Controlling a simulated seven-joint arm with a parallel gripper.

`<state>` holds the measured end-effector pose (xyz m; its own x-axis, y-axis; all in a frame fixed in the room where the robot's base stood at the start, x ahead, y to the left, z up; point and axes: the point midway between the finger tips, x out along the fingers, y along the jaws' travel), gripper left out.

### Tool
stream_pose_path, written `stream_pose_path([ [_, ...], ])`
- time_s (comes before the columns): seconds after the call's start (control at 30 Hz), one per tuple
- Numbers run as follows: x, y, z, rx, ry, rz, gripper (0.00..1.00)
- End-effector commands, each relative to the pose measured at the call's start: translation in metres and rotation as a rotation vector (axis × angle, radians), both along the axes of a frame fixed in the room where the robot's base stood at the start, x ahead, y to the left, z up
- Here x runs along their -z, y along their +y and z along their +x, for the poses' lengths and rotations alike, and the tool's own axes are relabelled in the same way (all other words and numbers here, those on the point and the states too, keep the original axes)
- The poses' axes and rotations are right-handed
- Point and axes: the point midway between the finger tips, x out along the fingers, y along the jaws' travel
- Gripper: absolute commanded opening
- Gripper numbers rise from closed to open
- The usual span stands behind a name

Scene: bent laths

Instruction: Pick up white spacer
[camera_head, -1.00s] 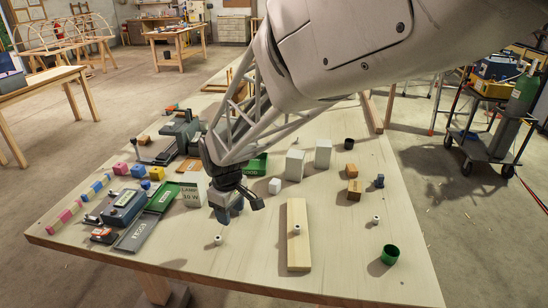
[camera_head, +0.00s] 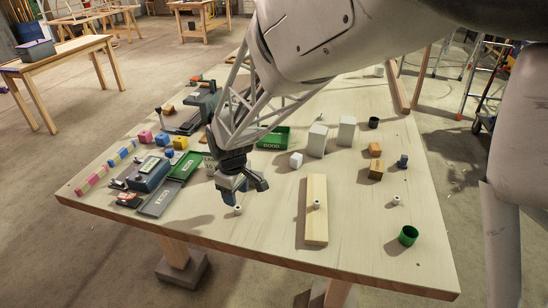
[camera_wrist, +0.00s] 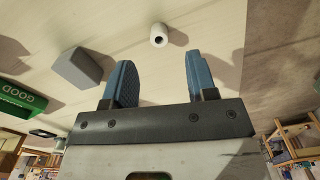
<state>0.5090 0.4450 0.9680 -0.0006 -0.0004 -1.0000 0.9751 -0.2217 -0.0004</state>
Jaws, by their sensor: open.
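Several small white spacers, short cylinders with a hole on top, are on the table in the head view. One white spacer (camera_head: 238,210) stands just in front of my gripper (camera_head: 246,187), another (camera_head: 317,204) is on a pale wooden lath, and a third (camera_head: 396,200) stands to the right. In the wrist view a white spacer (camera_wrist: 158,36) lies beyond the fingertips, roughly in line with the gap between them. My gripper (camera_wrist: 160,72) is open and empty, its blue finger pads apart. No spacer is touched.
A green cup (camera_head: 408,236) is at front right. Grey and green trays, with coloured blocks, crowd the left. The table's front edge is close to the near spacer.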

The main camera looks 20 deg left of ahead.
Motion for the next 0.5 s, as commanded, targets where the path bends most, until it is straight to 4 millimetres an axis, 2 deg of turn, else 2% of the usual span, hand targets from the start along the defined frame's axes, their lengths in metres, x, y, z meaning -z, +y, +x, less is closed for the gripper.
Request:
stream_pose_path([
  [0.5,0.0088,-0.0001,0.0003,0.000,0.000,0.000,0.52],
])
